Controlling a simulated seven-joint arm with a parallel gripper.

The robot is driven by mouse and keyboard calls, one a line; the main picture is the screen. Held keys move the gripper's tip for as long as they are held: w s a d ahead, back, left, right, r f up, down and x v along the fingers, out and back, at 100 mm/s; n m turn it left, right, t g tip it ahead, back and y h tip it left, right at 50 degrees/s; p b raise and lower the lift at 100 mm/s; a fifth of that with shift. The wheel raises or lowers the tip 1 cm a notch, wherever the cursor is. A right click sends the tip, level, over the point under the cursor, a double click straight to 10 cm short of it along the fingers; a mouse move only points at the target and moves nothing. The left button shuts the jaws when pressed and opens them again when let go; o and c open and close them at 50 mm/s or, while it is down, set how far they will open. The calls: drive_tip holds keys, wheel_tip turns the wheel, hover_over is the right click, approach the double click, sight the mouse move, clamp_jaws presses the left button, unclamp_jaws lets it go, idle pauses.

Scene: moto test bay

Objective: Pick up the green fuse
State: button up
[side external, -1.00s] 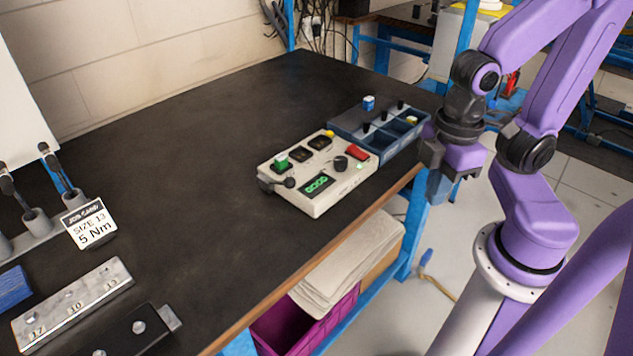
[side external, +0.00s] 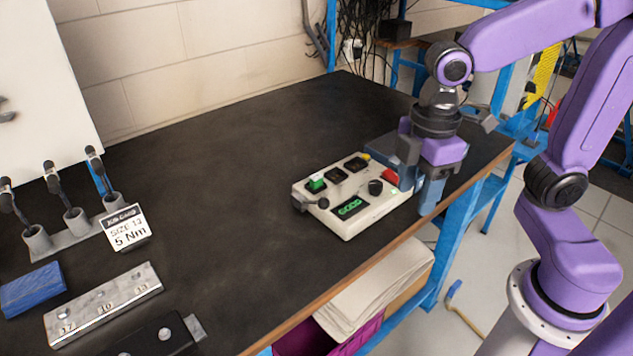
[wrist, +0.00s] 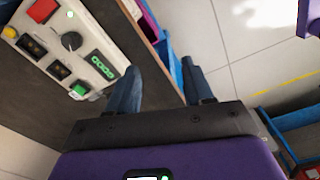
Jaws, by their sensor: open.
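The green fuse (side external: 316,184) sits upright at the left end of the cream tester box (side external: 365,214) on the dark bench. In the wrist view the green fuse (wrist: 80,89) is near the box's lower edge, left of my fingers. My gripper (side external: 417,199) points down at the right end of the box, near the bench's front edge, apart from the fuse. In the wrist view my gripper (wrist: 160,85) has its two blue fingers spread, with nothing between them.
The box carries a red button (side external: 390,175), a dark knob (side external: 376,187) and a lit green display (side external: 350,208). My gripper hides most of the blue tray behind it. The middle bench is clear.

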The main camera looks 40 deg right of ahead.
drive_tip(key=w+a+r+n, duration=0.2)
drive_tip(key=w+r, duration=0.2)
drive_tip(key=w, duration=0.9)
wheel_tip(320, 180, up, 3)
drive_tip(key=n, duration=0.2)
hover_over(318, 175)
drive_tip(key=f, duration=1.1)
drive_tip(key=shift+d+f, duration=0.3)
drive_tip(key=shift+a+f, duration=0.2)
drive_tip(key=shift+f, duration=2.6)
clamp_jaws()
